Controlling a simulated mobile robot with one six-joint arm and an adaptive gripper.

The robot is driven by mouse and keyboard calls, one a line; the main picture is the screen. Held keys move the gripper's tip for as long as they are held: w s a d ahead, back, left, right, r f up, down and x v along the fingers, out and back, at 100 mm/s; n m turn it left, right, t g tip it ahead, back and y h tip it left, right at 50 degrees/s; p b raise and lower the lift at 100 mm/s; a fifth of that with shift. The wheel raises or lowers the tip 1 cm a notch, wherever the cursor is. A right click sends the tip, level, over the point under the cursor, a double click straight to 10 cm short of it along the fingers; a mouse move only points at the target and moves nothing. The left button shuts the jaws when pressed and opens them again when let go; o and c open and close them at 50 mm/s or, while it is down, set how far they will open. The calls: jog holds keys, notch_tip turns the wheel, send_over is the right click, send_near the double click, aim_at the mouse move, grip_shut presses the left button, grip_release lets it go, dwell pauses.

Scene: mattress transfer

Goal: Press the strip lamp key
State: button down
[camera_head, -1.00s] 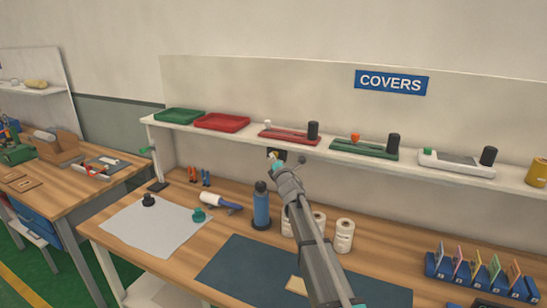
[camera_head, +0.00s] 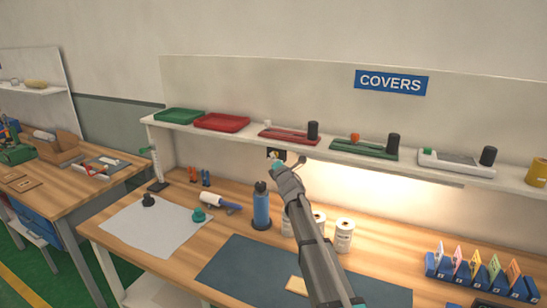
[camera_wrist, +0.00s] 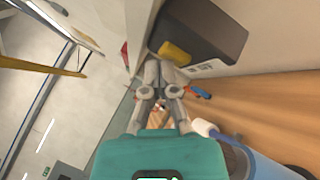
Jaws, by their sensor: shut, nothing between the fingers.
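A dark switch box (camera_head: 276,153) is mounted under the front of the shelf, just beyond my arm's end. In the wrist view the dark box (camera_wrist: 208,30) carries a yellow key (camera_wrist: 174,52). My gripper (camera_wrist: 161,68) is shut and empty, with its fingertips close beside the yellow key; I cannot tell whether they touch it. In the head view my wrist hides most of the gripper. The strip lamp (camera_head: 425,177) under the shelf is lit and throws warm light on the wall and bench.
The shelf (camera_head: 225,138) above holds trays, red and green devices and black cylinders. On the bench stand a blue bottle (camera_head: 261,207), white rolls (camera_head: 344,236) and a card rack (camera_head: 478,282). The dark blue mat (camera_head: 240,270) is mostly clear.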

jog(key=shift+s, duration=0.1)
jog(key=shift+s+a, duration=0.2)
jog(key=shift+s, duration=0.45)
jog(key=shift+s+a, duration=0.35)
jog(key=shift+s, duration=0.55)
jog(key=shift+s+a, duration=0.3)
jog(key=shift+s, duration=0.6)
jog(key=shift+s+a, duration=0.35)
jog(key=shift+s, duration=0.55)
jog(key=shift+d, duration=0.1)
